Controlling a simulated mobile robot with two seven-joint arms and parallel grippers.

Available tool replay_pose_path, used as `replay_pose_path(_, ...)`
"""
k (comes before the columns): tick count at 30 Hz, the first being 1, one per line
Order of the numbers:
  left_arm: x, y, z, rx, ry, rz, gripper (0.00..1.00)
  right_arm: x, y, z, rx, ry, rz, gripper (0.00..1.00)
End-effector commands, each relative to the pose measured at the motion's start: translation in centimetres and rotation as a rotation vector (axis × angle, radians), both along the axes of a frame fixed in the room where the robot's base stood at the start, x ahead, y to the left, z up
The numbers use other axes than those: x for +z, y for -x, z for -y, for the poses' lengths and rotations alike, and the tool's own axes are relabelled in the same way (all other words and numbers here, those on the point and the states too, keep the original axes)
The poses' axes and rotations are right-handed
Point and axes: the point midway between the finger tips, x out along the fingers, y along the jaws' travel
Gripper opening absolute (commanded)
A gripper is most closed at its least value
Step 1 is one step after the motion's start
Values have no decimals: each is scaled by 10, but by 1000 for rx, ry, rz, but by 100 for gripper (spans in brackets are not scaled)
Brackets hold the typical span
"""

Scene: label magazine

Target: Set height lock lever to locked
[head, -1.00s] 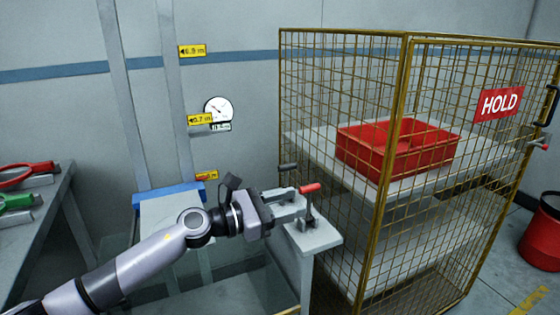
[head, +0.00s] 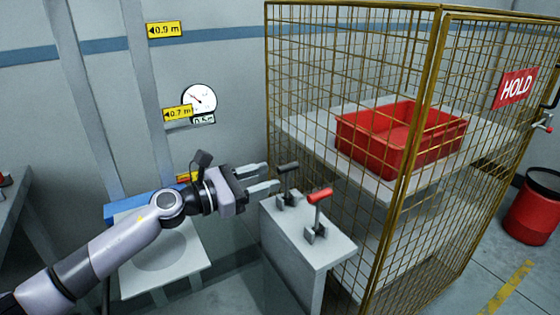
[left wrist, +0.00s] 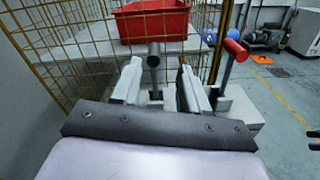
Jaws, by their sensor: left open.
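Two levers stand on a grey pedestal (head: 325,246). One has a dark grip (head: 288,167), the other a red grip (head: 320,195); no label shows which is the height lock lever. My left gripper (head: 270,178) is open, its fingers pointing at the dark-gripped lever from the left. In the left wrist view, the dark grip (left wrist: 153,49) shows between the two open fingers, and I cannot tell whether they touch it. The red grip (left wrist: 236,50) is outside the fingers, to the right.
A yellow wire cage (head: 425,130) with a red bin (head: 375,148) on its shelf stands close behind the pedestal. A platform with a blue edge (head: 130,207), height tags (head: 178,113) and a dial gauge (head: 199,98) are at the left. A red drum (head: 532,213) stands far right.

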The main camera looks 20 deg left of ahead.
Motion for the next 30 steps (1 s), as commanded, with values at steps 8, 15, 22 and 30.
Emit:
replay_pose_path(8,1,-3,3,0,1,0,44,1,0,0,0,0,0,43)
replay_pose_path(15,2,-24,24,-1,3,1,44,6,0,0,-1,1,0,43)
replay_pose_path(22,1,-43,43,1,1,1,44,8,0,1,-1,1,0,43)
replay_pose_path(30,0,-51,51,-1,0,0,44,8,0,1,-1,1,-1,43)
